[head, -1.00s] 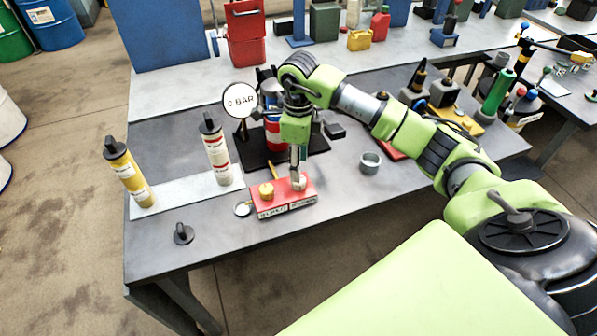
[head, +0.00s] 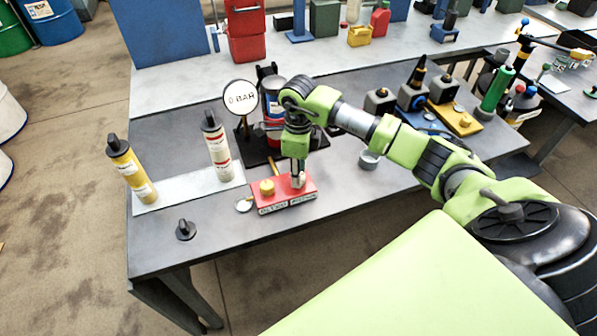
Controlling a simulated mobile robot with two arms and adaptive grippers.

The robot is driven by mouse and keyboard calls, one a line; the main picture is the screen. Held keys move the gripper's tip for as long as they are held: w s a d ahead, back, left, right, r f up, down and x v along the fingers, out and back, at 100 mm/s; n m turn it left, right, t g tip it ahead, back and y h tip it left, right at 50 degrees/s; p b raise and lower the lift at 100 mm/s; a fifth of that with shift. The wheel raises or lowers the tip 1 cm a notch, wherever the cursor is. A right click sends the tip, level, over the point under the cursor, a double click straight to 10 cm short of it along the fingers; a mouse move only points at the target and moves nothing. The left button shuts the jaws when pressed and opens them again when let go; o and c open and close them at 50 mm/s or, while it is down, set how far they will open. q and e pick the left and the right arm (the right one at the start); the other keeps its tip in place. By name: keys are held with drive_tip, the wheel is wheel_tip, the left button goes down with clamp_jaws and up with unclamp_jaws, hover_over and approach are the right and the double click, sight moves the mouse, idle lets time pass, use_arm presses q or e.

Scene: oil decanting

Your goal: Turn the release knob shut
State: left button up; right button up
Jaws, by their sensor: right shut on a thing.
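The red block (head: 272,204) with a labelled front sits near the front edge of the grey workbench. A yellow knob (head: 267,187) stands on its left part. My right gripper (head: 298,181) points down at the right part of the block and is shut on the release knob there, mostly hidden by the fingers. My left gripper is not in view.
A yellow tube (head: 131,171) and a white-and-red tube (head: 217,147) stand on a pale strip to the left. A black knob-like piece (head: 185,230) lies at front left. A grey metal ring (head: 369,159) lies to the right, behind my right arm.

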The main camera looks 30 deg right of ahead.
drive_tip(key=shift+f+n+b, duration=0.15)
drive_tip(key=shift+n+b, duration=0.55)
drive_tip(key=shift+b, duration=0.4)
drive_tip(key=n+b, duration=1)
drive_tip(key=n, duration=0.1)
drive_tip(key=shift+n, duration=0.3)
drive_tip(key=n+b, duration=0.2)
drive_tip(key=n, duration=0.2)
drive_tip(key=shift+n+b, duration=0.35)
drive_tip(key=shift+n, duration=0.05)
drive_tip(key=shift+r, duration=0.2)
drive_tip(key=o, duration=1.1)
